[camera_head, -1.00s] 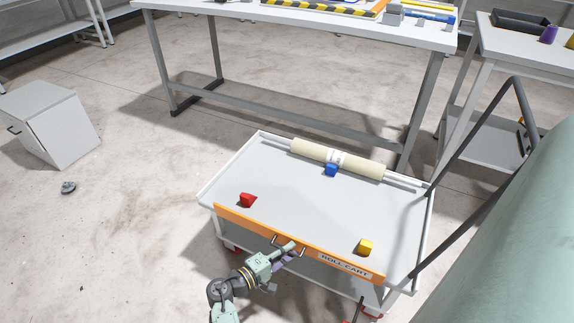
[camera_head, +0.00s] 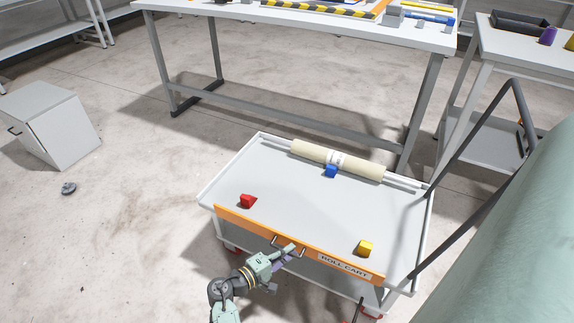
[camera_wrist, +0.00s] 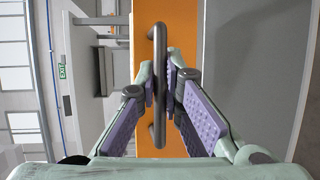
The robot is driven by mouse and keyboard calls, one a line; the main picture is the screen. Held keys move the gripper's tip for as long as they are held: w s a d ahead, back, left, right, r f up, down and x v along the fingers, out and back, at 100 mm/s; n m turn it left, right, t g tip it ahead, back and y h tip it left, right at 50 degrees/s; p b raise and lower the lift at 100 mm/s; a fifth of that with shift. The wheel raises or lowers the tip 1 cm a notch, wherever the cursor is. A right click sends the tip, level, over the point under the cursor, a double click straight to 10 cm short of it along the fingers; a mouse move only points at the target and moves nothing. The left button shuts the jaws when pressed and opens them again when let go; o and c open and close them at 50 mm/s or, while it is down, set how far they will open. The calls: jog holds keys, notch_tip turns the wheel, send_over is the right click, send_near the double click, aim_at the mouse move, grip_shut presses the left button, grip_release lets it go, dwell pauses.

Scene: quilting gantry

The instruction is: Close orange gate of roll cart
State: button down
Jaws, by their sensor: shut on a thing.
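The roll cart (camera_head: 300,195) is a low grey-white cart in the lower middle of the head view. Its orange gate (camera_head: 240,222), labelled ROLL CART, stands along the near edge. A dark bar handle (camera_wrist: 160,85) is fixed to the orange gate's face in the wrist view. My gripper (camera_head: 290,250) is at this handle from the near side. In the wrist view its purple-padded fingers (camera_wrist: 160,90) sit on both sides of the bar and are shut on it. Whether the gate is fully latched cannot be seen.
On the cart lie a cream roll (camera_head: 338,160) on a bar, a blue block (camera_head: 331,171), a red block (camera_head: 247,201) and a yellow block (camera_head: 365,248). A dark push handle (camera_head: 470,180) rises at the right. A long workbench (camera_head: 300,14) stands behind.

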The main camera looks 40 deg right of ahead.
jog(key=shift+w+d+r+p, duration=0.1)
jog(key=shift+r+p, duration=0.3)
jog(key=shift+f+y, duration=0.25)
jog(key=shift+y, duration=0.05)
jog(key=c, duration=2)
grip_release()
jog(key=v, duration=1.2)
